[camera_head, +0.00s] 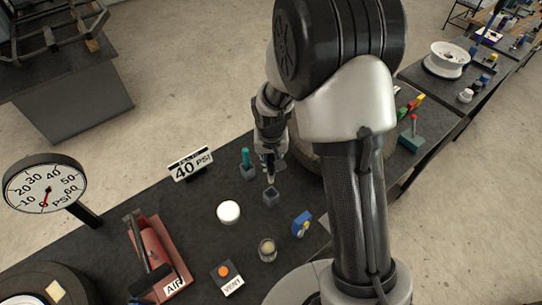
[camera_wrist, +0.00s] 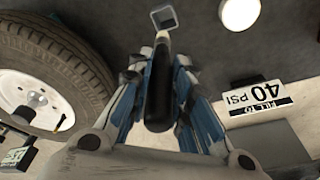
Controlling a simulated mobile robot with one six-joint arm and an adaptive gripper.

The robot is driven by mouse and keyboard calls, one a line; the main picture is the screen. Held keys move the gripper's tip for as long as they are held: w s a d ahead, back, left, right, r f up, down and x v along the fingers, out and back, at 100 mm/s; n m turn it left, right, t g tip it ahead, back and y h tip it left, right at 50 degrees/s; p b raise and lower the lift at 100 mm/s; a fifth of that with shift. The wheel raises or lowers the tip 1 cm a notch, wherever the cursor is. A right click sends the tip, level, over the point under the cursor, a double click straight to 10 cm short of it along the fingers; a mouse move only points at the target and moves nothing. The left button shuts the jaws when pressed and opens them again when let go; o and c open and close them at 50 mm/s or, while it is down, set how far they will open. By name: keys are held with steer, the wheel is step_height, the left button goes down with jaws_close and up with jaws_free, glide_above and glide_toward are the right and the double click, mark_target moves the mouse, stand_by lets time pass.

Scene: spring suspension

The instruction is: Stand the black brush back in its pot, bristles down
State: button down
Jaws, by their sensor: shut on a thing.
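My gripper (camera_head: 268,158) is shut on the black brush (camera_wrist: 160,88), which also shows in the wrist view between the gripper's fingers (camera_wrist: 160,62). The brush's pale end (camera_head: 270,179) points down, away from the gripper. A small grey square pot (camera_head: 271,199) stands on the dark bench just below that end. In the wrist view the pot (camera_wrist: 163,27) shows its open mouth just beyond the brush's pale end. I cannot tell whether the tip is above the rim or slightly inside.
A second pot holding a teal-handled tool (camera_head: 246,157) stands close behind. A white disc (camera_head: 228,212), a glass jar (camera_head: 267,249) and a blue item (camera_head: 302,223) lie nearby. A 40 PSI sign (camera_head: 191,164) stands left; a tire (camera_wrist: 50,75) lies on the opposite side.

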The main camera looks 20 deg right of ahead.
steer(key=shift+f+b, duration=4.25)
steer(key=shift+f, duration=1.5)
steer(key=c, duration=1.4)
jaws_free()
steer(key=r, duration=0.4)
steer(key=s+r, duration=0.1)
steer(key=r, duration=0.3)
steer(key=s+r, duration=0.1)
steer(key=r, duration=0.3)
steer(key=shift+a, duration=0.25)
steer(key=shift+w, duration=0.1)
